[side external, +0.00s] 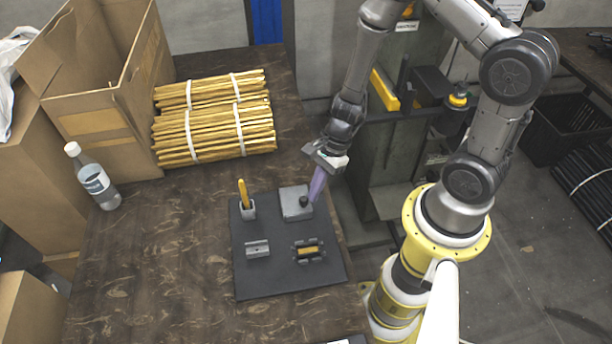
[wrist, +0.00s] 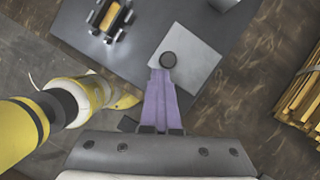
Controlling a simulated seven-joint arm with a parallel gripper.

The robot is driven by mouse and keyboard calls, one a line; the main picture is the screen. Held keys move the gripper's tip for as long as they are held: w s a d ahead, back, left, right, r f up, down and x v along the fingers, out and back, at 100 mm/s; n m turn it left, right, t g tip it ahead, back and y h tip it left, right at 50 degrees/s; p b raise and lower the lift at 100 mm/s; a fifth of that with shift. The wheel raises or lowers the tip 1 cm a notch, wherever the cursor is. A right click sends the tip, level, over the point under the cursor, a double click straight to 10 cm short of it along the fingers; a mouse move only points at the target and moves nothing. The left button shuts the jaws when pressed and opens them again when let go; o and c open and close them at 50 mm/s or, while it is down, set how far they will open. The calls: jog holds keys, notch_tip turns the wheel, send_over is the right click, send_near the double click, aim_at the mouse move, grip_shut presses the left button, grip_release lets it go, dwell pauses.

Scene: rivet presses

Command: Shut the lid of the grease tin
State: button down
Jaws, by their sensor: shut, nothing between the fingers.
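The grease tin (side external: 289,204) appears to be the low grey square box with a black knob (side external: 304,201) on top, at the back right of the dark mat. In the wrist view the tin (wrist: 190,62) is a light grey square, with its knob (wrist: 168,60) near one edge. I cannot tell whether its lid is fully down. My gripper (side external: 313,198) has purple fingers, shut and empty, pointing down beside the knob on its right. In the wrist view my gripper's fingertips (wrist: 162,74) end right by the knob; I cannot tell whether they touch it.
The dark mat (side external: 262,283) also holds a small cup with a yellow stick (side external: 243,192), a grey slotted block (side external: 257,249) and a black fixture with a yellow part (side external: 308,250). Bundled sticks (side external: 205,145), a bottle (side external: 93,178) and a cardboard box (side external: 125,100) stand left. The front-left tabletop is clear.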

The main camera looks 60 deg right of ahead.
jog(key=shift+w+a+r, duration=0.15)
jog(key=shift+w+a, duration=0.2)
jog(key=shift+w, duration=0.35)
jog(key=s+d, duration=0.1)
jog(key=d, duration=0.1)
jog(key=s+d, duration=0.2)
jog(key=shift+f, duration=0.2)
jog(key=s+v, duration=0.1)
jog(key=v, duration=0.8)
jog(key=a+r+n+t+h, duration=0.1)
jog(key=a+r+n+t, duration=0.2)
jog(key=r, duration=0.5)
jog(key=a+r+n+h, duration=0.1)
jog(key=a+r+n, duration=0.2)
jog(key=r+n, duration=0.4)
jog(key=s+d+r+n+t+h, duration=0.1)
jog(key=s+d+r+n+h, duration=0.1)
jog(key=s+r+n, duration=0.4)
jog(key=s+n, duration=0.3)
jog(key=n, duration=0.2)
jog(key=shift+d+r, duration=0.35)
jog(key=shift+d, duration=0.05)
